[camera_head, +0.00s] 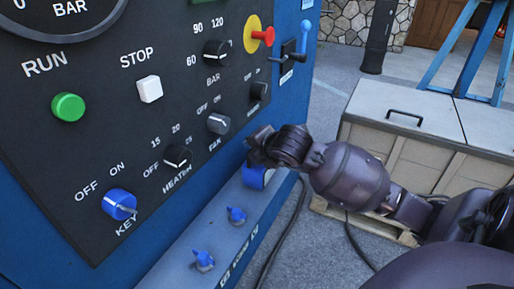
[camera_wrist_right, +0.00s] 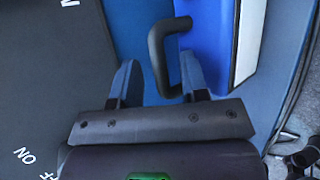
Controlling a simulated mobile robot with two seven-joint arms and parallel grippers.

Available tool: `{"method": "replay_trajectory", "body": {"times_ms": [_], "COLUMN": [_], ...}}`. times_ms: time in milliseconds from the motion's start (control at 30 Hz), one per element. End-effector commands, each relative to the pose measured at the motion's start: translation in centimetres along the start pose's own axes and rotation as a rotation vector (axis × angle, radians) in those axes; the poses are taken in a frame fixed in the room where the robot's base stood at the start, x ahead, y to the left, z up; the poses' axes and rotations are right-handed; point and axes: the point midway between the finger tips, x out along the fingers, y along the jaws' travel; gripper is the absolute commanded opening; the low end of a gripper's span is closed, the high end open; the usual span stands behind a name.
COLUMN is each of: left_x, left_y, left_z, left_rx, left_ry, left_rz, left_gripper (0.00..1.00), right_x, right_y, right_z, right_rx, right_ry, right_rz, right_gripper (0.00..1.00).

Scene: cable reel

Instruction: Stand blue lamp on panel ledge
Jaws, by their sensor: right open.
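The blue lamp (camera_head: 257,178) is at the far end of the panel ledge (camera_head: 172,262), mostly hidden under my right gripper (camera_head: 258,155) in the head view. It appears to rest on the ledge; its full contact is hidden. In the right wrist view the lamp (camera_wrist_right: 208,32) shows a blue body, a pale face and a black handle (camera_wrist_right: 158,55). My right gripper (camera_wrist_right: 157,80) is open there, its fingers on either side of the handle's near end. I cannot tell whether they touch it. My left gripper is out of view.
Two blue valve handles (camera_head: 236,215) (camera_head: 203,260) stand on the nearer ledge. The dark control panel (camera_head: 120,115) with knobs and buttons rises beside it. A grey-lidded crate (camera_head: 400,130) is at right. A dark cable (camera_head: 283,232) hangs beside the ledge.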

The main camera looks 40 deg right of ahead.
Motion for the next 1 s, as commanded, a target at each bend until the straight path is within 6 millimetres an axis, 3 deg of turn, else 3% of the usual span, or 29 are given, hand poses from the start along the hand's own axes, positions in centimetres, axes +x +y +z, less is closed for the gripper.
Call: {"method": "replay_trajectory", "body": {"times_ms": [400,600,833,1000], "left_x": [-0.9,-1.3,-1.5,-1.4], "left_y": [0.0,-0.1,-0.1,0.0], "left_z": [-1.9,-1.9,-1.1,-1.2], "left_rx": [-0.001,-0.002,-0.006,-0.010], "left_ry": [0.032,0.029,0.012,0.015], "left_rz": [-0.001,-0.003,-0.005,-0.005], "left_gripper": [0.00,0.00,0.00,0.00], "right_x": [-8.0,-10.8,-11.9,-11.4], "right_y": [0.4,0.2,-0.1,-2.0], "right_z": [0.1,0.1,-0.4,-4.2], "right_rx": [0.003,0.002,-0.003,-0.027], "right_ry": [0.000,0.000,0.021,0.222], "right_rz": [0.009,0.006,0.002,0.010], "right_gripper": [0.41,0.41,0.41,0.41]}}
